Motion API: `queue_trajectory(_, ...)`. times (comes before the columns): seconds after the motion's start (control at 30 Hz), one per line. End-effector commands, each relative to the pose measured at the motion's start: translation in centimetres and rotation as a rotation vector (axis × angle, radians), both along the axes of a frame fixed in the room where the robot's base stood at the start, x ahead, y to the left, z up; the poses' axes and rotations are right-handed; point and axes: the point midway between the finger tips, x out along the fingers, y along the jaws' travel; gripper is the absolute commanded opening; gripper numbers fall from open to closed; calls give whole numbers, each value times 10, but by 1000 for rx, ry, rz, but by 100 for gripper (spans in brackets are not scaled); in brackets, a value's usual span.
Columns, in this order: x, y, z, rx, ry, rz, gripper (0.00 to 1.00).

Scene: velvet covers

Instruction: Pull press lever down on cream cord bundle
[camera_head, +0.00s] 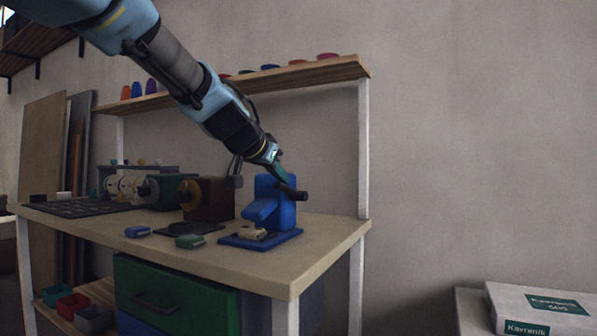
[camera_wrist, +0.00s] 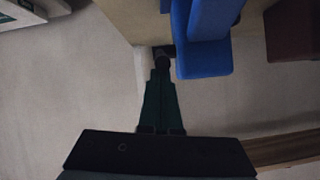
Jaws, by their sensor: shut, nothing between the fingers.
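The blue press (camera_head: 276,200) stands on its flat blue base near the table's right front corner. Its dark lever (camera_head: 292,193) sticks out toward the right at the upper part of the press. The cream cord bundle (camera_head: 253,233) lies on the base under the press's blue head. My gripper (camera_head: 286,179) is shut and empty, with its green fingers pointing down at the lever from above. In the wrist view, my fingertips (camera_wrist: 161,72) meet the dark lever end (camera_wrist: 163,52) beside the blue press body (camera_wrist: 205,55). I cannot tell whether they touch.
A dark red machine (camera_head: 208,200) and a green one stand left of the press. Small blue and green pieces (camera_head: 190,241) lie on the table in front. A shelf (camera_head: 300,74) with small colored items runs behind my arm.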

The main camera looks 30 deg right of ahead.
Motion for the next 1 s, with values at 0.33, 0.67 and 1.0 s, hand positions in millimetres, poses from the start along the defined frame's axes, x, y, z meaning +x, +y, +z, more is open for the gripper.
queue_trajectory(0.33,0,-1,-17,-41,-25,-1,0)
queue_trajectory(0.67,0,0,-22,-40,-21,0,0)
queue_trajectory(1.0,1,0,-24,-35,-17,-1,0)
